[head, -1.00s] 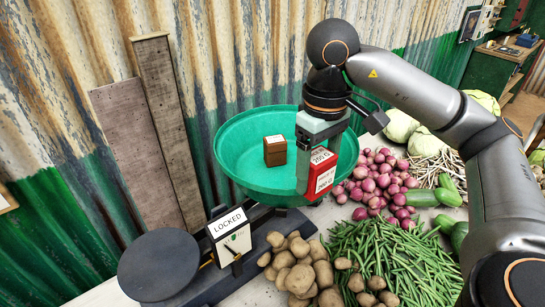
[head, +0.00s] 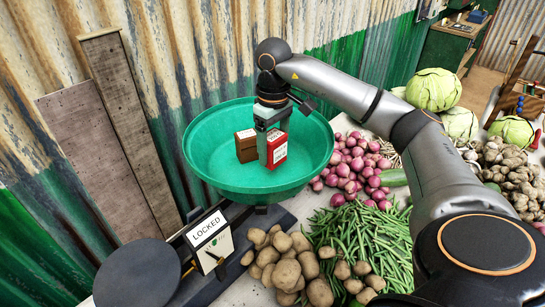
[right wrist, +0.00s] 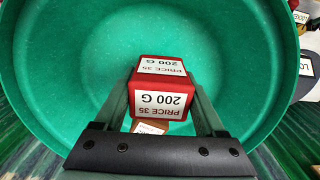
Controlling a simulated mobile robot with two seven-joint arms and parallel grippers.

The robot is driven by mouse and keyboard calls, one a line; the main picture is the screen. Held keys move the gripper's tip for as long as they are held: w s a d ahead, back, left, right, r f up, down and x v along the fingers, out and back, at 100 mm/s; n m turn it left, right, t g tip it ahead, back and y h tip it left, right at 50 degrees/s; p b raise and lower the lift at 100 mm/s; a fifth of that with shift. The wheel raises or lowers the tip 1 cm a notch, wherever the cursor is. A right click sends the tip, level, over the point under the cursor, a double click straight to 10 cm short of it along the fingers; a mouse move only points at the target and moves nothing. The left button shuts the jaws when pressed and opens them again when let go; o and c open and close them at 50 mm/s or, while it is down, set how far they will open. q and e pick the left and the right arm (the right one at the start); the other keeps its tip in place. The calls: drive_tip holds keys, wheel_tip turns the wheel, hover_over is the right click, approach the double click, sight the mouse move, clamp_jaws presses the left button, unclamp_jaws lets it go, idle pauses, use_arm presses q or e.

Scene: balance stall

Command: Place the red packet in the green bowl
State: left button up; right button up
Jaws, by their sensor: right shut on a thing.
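The red packet (head: 278,149), labelled 200 G, is between the fingers of my right gripper (head: 268,150), inside the rim of the green bowl (head: 205,165). In the right wrist view the red packet (right wrist: 163,88) is held between both fingers (right wrist: 163,108) over the green bowl (right wrist: 60,70). A brown packet (head: 246,147) stands in the bowl close beside it, on the left. I cannot tell whether the red packet touches the bowl floor. My left gripper is not in view.
The bowl sits on a dark balance with a LOCKED sign (head: 209,232) and a round dark plate (head: 137,275). Potatoes (head: 285,268), green beans (head: 365,235) and onions (head: 350,165) lie in front and to the right. Corrugated metal stands behind.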

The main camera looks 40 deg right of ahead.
sight(273, 159)
drive_tip(key=shift+w+d+f, duration=0.4)
drive_tip(key=shift+w+f, duration=0.15)
drive_tip(key=shift+f, duration=1.8)
drive_tip(key=shift+f, duration=0.2)
drive_tip(key=o, duration=1.5)
drive_tip(key=shift+o, duration=0.2)
drive_tip(key=shift+r, duration=0.1)
wheel_tip(273, 159, up, 12)
drive_tip(key=shift+r, duration=0.1)
